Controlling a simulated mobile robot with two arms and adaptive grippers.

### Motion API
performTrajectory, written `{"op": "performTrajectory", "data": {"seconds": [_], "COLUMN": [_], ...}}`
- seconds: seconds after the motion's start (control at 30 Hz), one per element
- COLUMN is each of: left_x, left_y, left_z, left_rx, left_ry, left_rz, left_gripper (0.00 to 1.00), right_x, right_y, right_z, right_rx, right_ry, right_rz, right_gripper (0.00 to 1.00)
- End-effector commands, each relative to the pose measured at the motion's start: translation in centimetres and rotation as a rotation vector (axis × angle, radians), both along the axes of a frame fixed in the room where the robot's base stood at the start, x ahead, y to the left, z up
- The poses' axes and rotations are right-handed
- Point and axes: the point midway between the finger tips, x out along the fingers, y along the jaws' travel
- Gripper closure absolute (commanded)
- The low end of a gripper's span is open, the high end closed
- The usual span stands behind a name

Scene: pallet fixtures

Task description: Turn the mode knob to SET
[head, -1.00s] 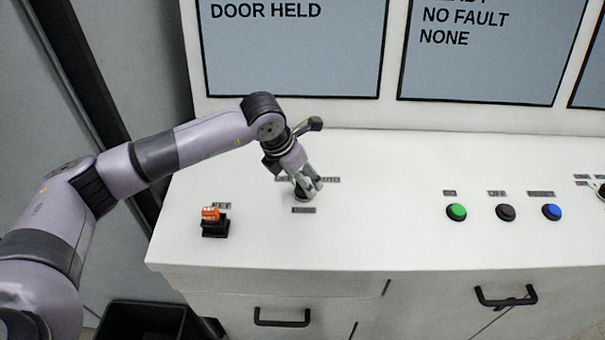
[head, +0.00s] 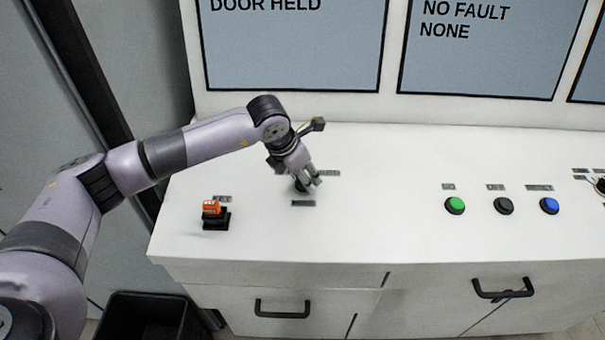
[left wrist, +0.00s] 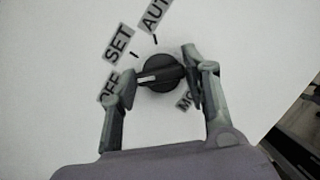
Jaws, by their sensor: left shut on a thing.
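The mode knob (left wrist: 160,72) is black and round with a pale pointer line. In the left wrist view its pointer aims left, toward the OFF label (left wrist: 108,88) and below the SET label (left wrist: 118,43). The AUTO label (left wrist: 156,14) is farther round, partly cut off. My left gripper (left wrist: 162,82) is shut on the knob, one finger at each side. In the head view my left gripper (head: 313,179) reaches down to the panel and mostly hides the knob (head: 299,186). My right gripper is not in view.
On the white console (head: 380,225), an orange-topped black switch (head: 213,214) stands left of the knob. Green (head: 455,205), black (head: 504,205) and blue (head: 549,205) buttons sit to the right. Screens (head: 295,45) rise behind. A black bin (head: 150,315) stands below left.

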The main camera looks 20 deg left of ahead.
Motion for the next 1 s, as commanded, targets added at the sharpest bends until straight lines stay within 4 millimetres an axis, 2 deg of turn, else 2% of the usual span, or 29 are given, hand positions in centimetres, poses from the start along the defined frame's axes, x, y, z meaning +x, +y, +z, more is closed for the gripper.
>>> {"op": "performTrajectory", "data": {"seconds": [0.23, 0.47, 0.67, 1.0], "left_x": [0.0, 0.1, 0.2, 0.3], "left_y": [0.0, 0.1, 0.1, 0.2], "left_z": [0.0, -0.1, -0.4, -0.5], "left_rx": [0.000, 0.000, 0.000, -0.002], "left_ry": [-0.001, -0.001, -0.004, -0.005], "left_rz": [0.000, -0.018, -0.099, -0.369], "left_gripper": [0.85, 0.85, 0.85, 0.85], "right_x": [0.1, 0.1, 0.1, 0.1], "right_y": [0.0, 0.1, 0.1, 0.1], "right_z": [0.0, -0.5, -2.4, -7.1], "right_rx": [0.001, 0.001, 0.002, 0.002], "right_ry": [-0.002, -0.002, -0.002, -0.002], "right_rz": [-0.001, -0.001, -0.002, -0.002], "right_gripper": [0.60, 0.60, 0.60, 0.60]}}
